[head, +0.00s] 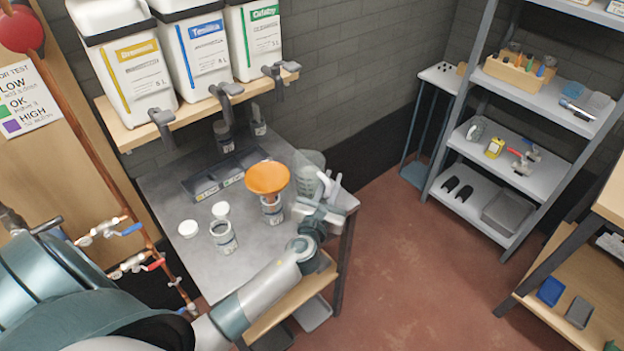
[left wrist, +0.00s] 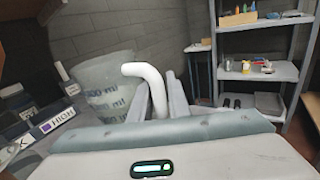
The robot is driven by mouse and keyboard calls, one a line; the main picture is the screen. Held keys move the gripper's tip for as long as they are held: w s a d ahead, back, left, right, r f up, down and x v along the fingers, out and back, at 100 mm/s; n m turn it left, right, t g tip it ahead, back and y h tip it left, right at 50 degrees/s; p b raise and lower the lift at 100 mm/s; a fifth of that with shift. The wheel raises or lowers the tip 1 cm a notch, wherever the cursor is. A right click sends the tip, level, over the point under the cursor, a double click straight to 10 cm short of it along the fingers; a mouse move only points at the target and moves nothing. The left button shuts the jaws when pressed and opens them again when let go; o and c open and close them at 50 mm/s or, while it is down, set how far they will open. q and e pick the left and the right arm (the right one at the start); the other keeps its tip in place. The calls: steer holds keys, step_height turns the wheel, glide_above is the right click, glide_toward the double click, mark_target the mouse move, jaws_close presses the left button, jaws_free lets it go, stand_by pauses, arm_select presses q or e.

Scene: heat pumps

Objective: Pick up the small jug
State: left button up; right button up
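The small jug (head: 310,161) is a translucent grey measuring jug at the right back of the grey worktable. In the left wrist view the jug (left wrist: 104,88) shows volume marks, and its white curved handle (left wrist: 157,90) stands out to the right. My left gripper (head: 328,184) is at the jug's handle side. In the left wrist view the left gripper (left wrist: 160,100) has one finger on each side of the handle, very near it. I cannot tell whether the fingers press on it. The jug's base is partly hidden. My right gripper is not in view.
An orange funnel (head: 267,178) sits on a small container left of the jug. An open jar (head: 223,236), white lids (head: 188,229) and a dark tray (head: 222,175) share the worktable (head: 165,200). A shelf of large canisters (head: 128,75) hangs above. Open floor (head: 395,240) lies to the right.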

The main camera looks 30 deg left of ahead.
arm_select(q)
steer(key=shift+c, duration=0.2)
jaws_close()
steer(key=shift+r, duration=0.35)
steer(key=s+d+r, duration=0.1)
steer(key=d+r, duration=0.9)
steer(key=d, duration=0.1)
steer(key=shift+d+r+b, duration=0.2)
steer(key=shift+b, duration=0.15)
stand_by(0.8)
steer(key=shift+s+d, duration=0.1)
stand_by(0.6)
